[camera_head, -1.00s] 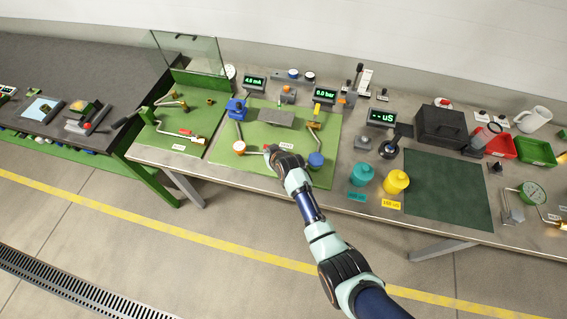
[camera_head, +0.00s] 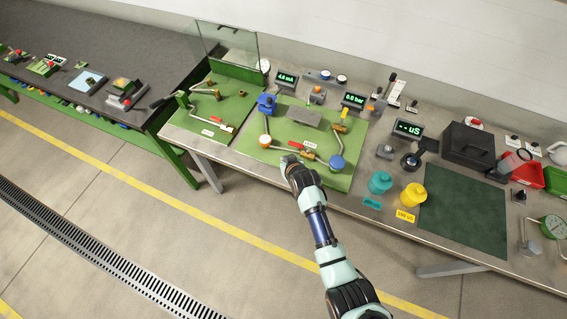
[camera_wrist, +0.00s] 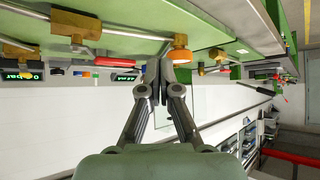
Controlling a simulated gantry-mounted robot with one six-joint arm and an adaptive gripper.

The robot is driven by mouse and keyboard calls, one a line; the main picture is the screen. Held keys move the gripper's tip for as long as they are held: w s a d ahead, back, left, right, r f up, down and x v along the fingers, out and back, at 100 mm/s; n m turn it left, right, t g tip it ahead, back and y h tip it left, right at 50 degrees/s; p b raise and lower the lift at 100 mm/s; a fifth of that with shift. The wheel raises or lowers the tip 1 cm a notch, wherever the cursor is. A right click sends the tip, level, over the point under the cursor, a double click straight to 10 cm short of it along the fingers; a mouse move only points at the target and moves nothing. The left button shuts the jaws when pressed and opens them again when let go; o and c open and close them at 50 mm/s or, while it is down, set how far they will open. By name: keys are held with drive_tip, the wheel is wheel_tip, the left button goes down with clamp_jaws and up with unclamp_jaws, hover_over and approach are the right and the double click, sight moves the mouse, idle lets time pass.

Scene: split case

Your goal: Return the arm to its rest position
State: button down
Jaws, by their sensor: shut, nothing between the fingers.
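My gripper (camera_head: 288,163) is at the front edge of the middle green board (camera_head: 262,153) on the bench. In the wrist view its two fingers (camera_wrist: 163,72) are together with nothing between them. In the head view the fingertips are small and partly hidden by the wrist. My arm reaches back toward the bottom right of the head view.
A teal jar (camera_head: 380,182) and a yellow jar (camera_head: 413,195) stand right of the board. A dark green mat (camera_head: 463,212) lies farther right. A clear upright panel (camera_head: 228,45) stands at the back left. Open floor (camera_head: 190,230) lies in front of the bench.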

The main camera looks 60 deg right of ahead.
drive_tip(key=a+r, duration=0.4)
drive_tip(key=shift+s+a+r+p, duration=0.2)
drive_tip(key=shift+s+r+p, duration=0.05)
drive_tip(key=shift+p, duration=0.05)
drive_tip(key=w+a+r+n+t+y, duration=0.15)
drive_tip(key=w+a+r, duration=0.25)
drive_tip(key=a+r, duration=0.45)
drive_tip(key=w+a+r+n+t+y, duration=0.1)
drive_tip(key=w+a+r+n+t, duration=0.15)
drive_tip(key=w+a+r, duration=0.6)
drive_tip(key=s+a+r+n+t+y, duration=0.1)
drive_tip(key=s+a+r+n+y, duration=0.3)
drive_tip(key=a, duration=0.7)
drive_tip(key=s+a+r+n+t+y, duration=0.1)
drive_tip(key=s+a+r, duration=0.5)
drive_tip(key=a, duration=0.6)
wheel_tip(320, 180, up, 12)
drive_tip(key=w+d+p, duration=0.1)
drive_tip(key=p, duration=1.2)
drive_tip(key=shift+w+d+r+h, duration=0.25)
drive_tip(key=shift+d+h, duration=0.05)
drive_tip(key=shift+h, duration=0.05)
